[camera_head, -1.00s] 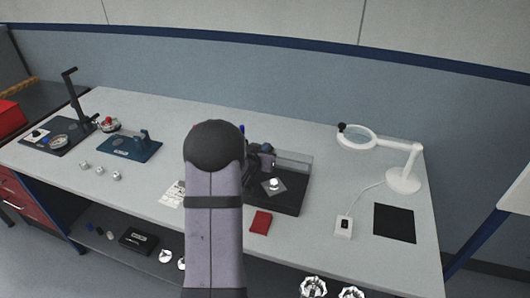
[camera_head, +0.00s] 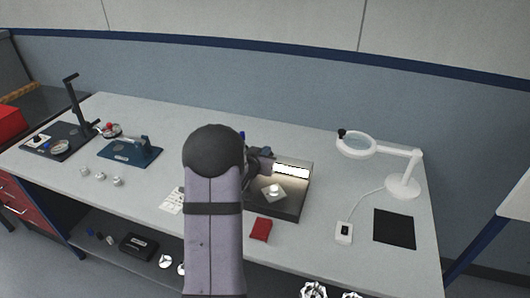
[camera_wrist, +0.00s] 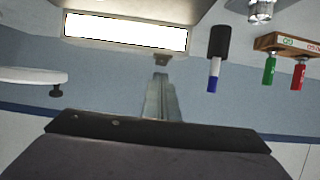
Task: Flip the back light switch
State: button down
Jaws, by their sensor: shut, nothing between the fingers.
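The back light panel (camera_head: 291,170) glows bright white at the back of a dark inspection stand (camera_head: 285,208). The lit panel also fills the top of the wrist view (camera_wrist: 125,31). A small brownish piece (camera_wrist: 162,60) sits just below the panel in the wrist view, at my fingertips; it may be the switch, but I cannot be sure. My gripper (camera_wrist: 160,78) is shut and empty, its tip close to that piece; I cannot tell whether they touch. In the head view my arm hides much of the stand's left side.
A shiny part (camera_head: 274,191) rests on the stand. A red block (camera_head: 260,230) lies in front. A magnifier lamp (camera_head: 403,188) and its white switch box (camera_head: 344,232) stand to the right.

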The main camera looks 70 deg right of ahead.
jog(key=shift+r, duration=0.15)
jog(key=v, duration=1.1)
jog(key=shift+a, duration=0.3)
dwell(0.4)
